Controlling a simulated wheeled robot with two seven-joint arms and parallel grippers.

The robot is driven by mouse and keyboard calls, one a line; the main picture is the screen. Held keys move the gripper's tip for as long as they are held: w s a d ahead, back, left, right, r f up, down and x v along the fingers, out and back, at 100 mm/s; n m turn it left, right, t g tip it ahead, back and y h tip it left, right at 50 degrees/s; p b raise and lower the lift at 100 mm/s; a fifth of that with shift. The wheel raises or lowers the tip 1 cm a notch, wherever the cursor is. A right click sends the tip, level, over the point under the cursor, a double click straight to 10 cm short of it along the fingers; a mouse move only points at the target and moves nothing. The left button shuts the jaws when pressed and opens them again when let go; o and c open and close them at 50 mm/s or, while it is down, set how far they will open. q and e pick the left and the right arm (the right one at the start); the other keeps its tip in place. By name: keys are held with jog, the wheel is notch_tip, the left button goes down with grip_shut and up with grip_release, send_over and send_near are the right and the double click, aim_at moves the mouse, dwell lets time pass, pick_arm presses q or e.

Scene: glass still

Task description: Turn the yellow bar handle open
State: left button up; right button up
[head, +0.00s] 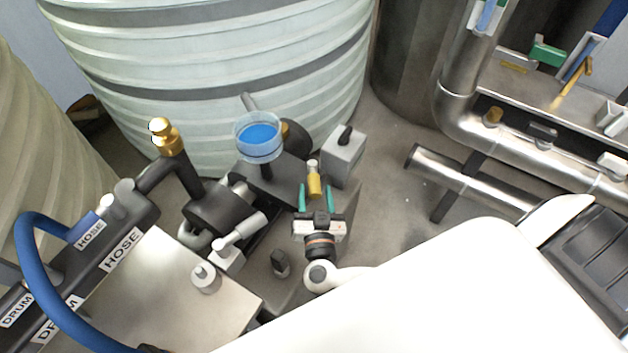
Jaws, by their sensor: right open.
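A short yellow bar handle (314,184) with a pale end stands near the middle of the head view, beside a grey box. My right gripper (316,188) reaches up from below with its two teal fingers apart. In the picture, one finger is left of the yellow handle and the other right of it. The fingers look open around the handle, but I cannot tell whether either touches it. The handle's lower end is partly hidden by the gripper. My left gripper is not in view.
A grey box with a black knob (343,157) stands just right of the handle. A cup of blue liquid (258,137) is behind left, before a large ribbed tank (220,60). A brass fitting (168,138), blue hose (30,260) and steel pipe (470,180) flank it. Another yellow lever (577,76) is far right.

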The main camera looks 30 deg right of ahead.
aim_at(314, 184)
jog(key=shift+x, duration=1.25)
jog(key=shift+w+d, duration=0.1)
jog(key=shift+w, duration=0.3)
jog(key=shift+d, duration=0.1)
jog(key=shift+c, duration=1.1)
grip_shut()
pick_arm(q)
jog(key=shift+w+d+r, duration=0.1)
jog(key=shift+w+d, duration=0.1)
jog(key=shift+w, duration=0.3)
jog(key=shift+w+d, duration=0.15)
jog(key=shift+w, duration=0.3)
